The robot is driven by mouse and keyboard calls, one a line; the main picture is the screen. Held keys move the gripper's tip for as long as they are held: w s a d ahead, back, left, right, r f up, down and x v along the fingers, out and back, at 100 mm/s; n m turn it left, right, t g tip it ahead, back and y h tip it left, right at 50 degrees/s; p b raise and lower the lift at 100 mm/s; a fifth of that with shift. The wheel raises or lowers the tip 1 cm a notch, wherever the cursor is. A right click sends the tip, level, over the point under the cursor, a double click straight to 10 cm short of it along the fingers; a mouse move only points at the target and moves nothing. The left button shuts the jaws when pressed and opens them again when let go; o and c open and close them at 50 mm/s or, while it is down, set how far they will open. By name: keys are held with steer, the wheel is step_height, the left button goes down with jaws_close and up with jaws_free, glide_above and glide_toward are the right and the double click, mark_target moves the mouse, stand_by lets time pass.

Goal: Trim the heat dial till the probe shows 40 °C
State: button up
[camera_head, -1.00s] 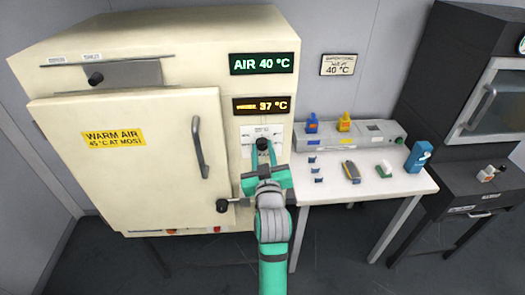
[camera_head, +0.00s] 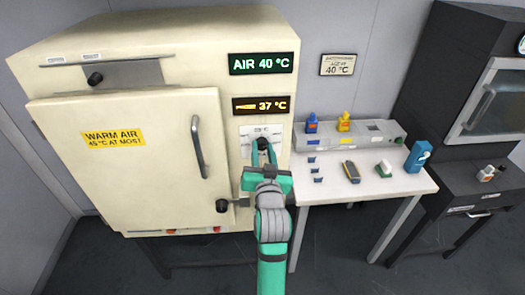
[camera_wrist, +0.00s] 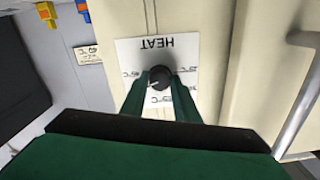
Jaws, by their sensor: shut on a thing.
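The black heat dial (camera_head: 262,144) sits on a white plate (camera_wrist: 137,50) marked HEAT on the front of the cream warming cabinet (camera_head: 130,176). My gripper (camera_head: 262,150) is shut on the dial, and the wrist view shows one green finger on each side of the knob (camera_wrist: 160,78). A pale pointer line shows on the knob; the exact mark it points to is hard to read. The green air display (camera_head: 262,64) reads AIR 40 °C. The amber probe display (camera_head: 261,105) reads 37 °C.
A wall sign (camera_head: 338,65) reads 40 °C. A yellow label (camera_head: 113,138) says warm air, 45 °C at most. The cabinet door handle (camera_head: 199,147) stands left of my gripper. A white table (camera_head: 400,187) with small items is at the right, beside a dark oven cabinet (camera_head: 440,130).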

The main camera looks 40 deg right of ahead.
steer(key=shift+m, duration=0.4)
steer(key=shift+f, duration=0.1)
steer(key=o, duration=1.1)
steer(key=shift+s, duration=0.1)
steer(key=v, duration=1)
steer(key=shift+s+a, duration=0.25)
steer(key=shift+a, duration=0.05)
